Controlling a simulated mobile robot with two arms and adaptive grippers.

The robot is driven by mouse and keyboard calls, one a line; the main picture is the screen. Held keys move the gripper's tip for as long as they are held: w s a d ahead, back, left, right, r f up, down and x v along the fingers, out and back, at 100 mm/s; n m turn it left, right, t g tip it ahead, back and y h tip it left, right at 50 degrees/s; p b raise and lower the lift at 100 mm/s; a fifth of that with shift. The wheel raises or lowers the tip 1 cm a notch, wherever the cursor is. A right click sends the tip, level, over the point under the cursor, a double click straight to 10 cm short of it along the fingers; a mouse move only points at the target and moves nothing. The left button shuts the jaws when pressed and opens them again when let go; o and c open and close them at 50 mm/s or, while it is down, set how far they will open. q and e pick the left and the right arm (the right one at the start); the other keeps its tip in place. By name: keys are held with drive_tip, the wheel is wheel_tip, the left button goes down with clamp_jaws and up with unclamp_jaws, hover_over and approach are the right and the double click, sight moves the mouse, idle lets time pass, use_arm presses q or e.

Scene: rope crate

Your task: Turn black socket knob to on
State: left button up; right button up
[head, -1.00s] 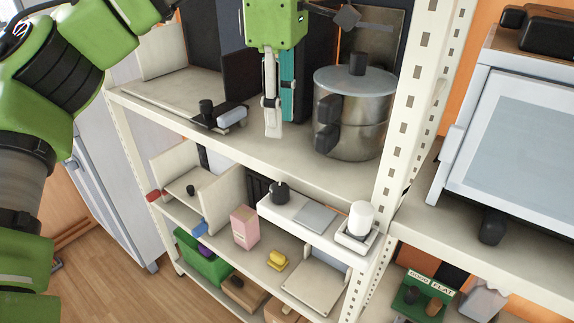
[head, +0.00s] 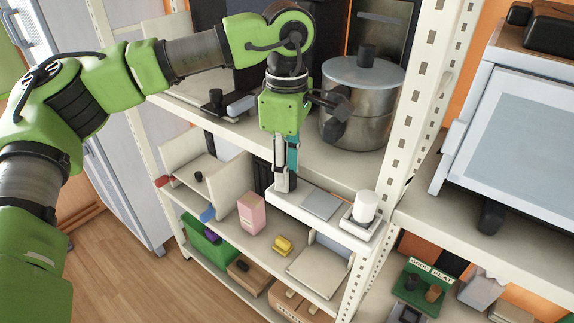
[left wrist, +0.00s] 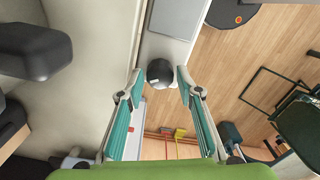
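The socket strip is a long white box (head: 342,220) at the front of the shelf, with a grey plate on top and a white cylinder at its right end. Its black round knob (left wrist: 160,73) shows in the left wrist view, between and just past my left gripper's fingertips. My left gripper (head: 285,186) points down at the left end of the box, its fingers apart and empty. In the head view the fingers mostly hide the knob. I cannot tell whether they touch it. My right gripper is not in view.
A steel pot (head: 362,115) with dark handles stands on the upper shelf, right beside my left gripper. A pink box (head: 251,213) and a yellow object (head: 283,245) sit on the shelf below. A white shelf post (head: 401,145) stands to the right.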

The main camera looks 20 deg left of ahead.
use_arm(q)
drive_tip(key=c, duration=0.8)
drive_tip(key=shift+c, duration=0.2)
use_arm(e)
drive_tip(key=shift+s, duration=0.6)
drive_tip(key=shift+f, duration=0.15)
use_arm(q)
drive_tip(key=shift+m+b, duration=0.5)
drive_tip(key=shift+m, duration=0.5)
drive_tip(key=m+b, duration=0.1)
drive_tip(key=m, duration=0.1)
drive_tip(key=shift+m, duration=0.3)
drive_tip(key=m, duration=0.3)
drive_tip(key=shift+m+b, duration=0.3)
drive_tip(key=shift+r+m, duration=0.1)
drive_tip(key=shift+m, duration=1.7)
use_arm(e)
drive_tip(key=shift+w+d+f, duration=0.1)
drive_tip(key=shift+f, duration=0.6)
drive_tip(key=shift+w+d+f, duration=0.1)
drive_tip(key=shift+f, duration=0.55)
use_arm(q)
drive_tip(key=shift+w, duration=0.1)
